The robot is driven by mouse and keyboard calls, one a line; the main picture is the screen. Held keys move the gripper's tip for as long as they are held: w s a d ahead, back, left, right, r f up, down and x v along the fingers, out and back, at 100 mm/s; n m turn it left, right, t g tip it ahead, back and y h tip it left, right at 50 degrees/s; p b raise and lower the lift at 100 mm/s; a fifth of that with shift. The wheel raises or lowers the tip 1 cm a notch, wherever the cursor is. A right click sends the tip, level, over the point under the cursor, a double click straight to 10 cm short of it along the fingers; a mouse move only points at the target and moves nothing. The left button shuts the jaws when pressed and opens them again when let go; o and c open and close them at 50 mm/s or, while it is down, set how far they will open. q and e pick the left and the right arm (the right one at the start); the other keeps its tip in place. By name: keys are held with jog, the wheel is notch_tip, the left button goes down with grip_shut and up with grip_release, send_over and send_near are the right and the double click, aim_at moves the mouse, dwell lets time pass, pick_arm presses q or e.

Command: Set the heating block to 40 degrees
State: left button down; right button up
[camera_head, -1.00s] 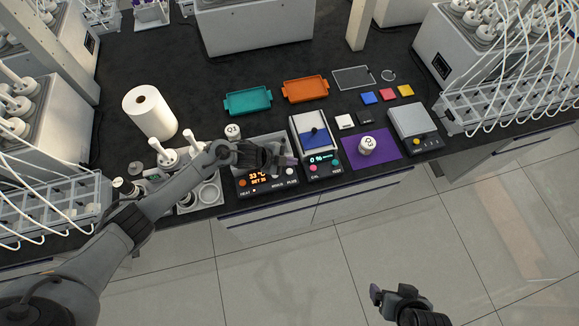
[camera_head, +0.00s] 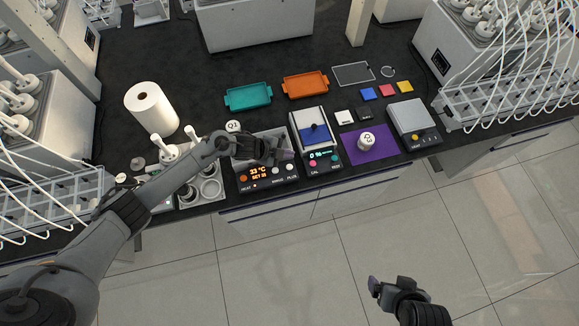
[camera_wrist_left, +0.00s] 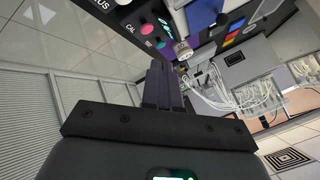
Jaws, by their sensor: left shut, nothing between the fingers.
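The heating block (camera_head: 266,179) stands at the front edge of the bench. Its lit orange display (camera_head: 259,173) reads 33 °C above a smaller SET line that looks like 35, though it is hard to read. An orange HEAT button sits on the left of the panel, with pale MINUS and PLUS buttons (camera_head: 289,167) on the right. My left gripper (camera_head: 288,155) is shut and empty, just above and behind the PLUS button. Its dark purple fingers show in the left wrist view (camera_wrist_left: 162,85). My right gripper (camera_head: 384,290) hangs over the floor, clear of the bench; its opening is unclear.
A balance with a blue pan (camera_head: 313,133) and CAL and TEST buttons stands right of the block. A purple mat (camera_head: 382,151) bears a white bottle (camera_head: 366,141). Left are a holder with white-topped tools and a paper roll (camera_head: 151,109). Teal (camera_head: 248,96) and orange trays lie behind.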

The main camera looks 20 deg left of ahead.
pick_arm(q)
jog(key=b, duration=0.5)
send_over(287, 168)
notch_tip(287, 168, down, 6)
jog(key=shift+w+f, duration=0.1)
jog(key=shift+f, duration=0.1)
jog(key=shift+f+b, duration=0.55)
jog(key=shift+f, duration=0.1)
dwell(0.3)
jog(key=shift+f, duration=0.1)
dwell(0.7)
jog(key=shift+f, duration=0.1)
jog(key=shift+f+b, duration=0.3)
jog(key=shift+b, duration=0.1)
